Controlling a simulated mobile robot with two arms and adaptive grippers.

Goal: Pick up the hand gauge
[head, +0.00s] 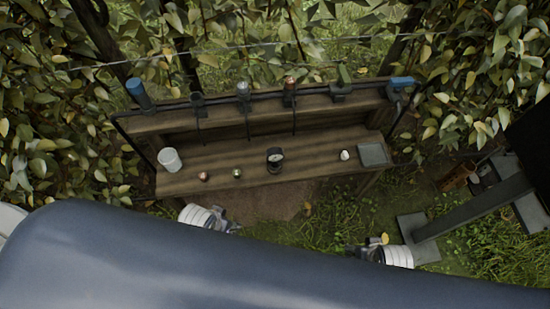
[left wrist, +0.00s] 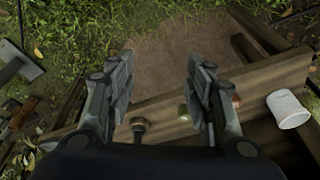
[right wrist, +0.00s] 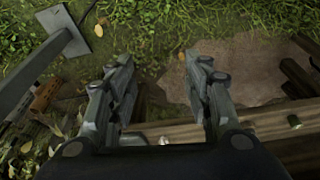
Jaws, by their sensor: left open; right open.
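The hand gauge (head: 275,156), a small dark upright device with a round pale dial, stands on the lower board of the wooden bench, right of its middle. What looks like the same gauge shows in the left wrist view (left wrist: 139,126), below the left finger. My left gripper (head: 234,227) is open and empty in front of the bench; its spread fingers show in its wrist view (left wrist: 160,62). My right gripper (head: 352,251) is open and empty, farther right in front of the bench; its fingers show in its wrist view (right wrist: 157,60). Neither gripper touches the gauge.
On the bench (head: 225,180) are a white cup (head: 170,160), a reddish fruit (head: 204,176), a green one (head: 237,173), a small white object (head: 345,155) and a grey tray (head: 373,155). Corded tools line the raised back shelf.

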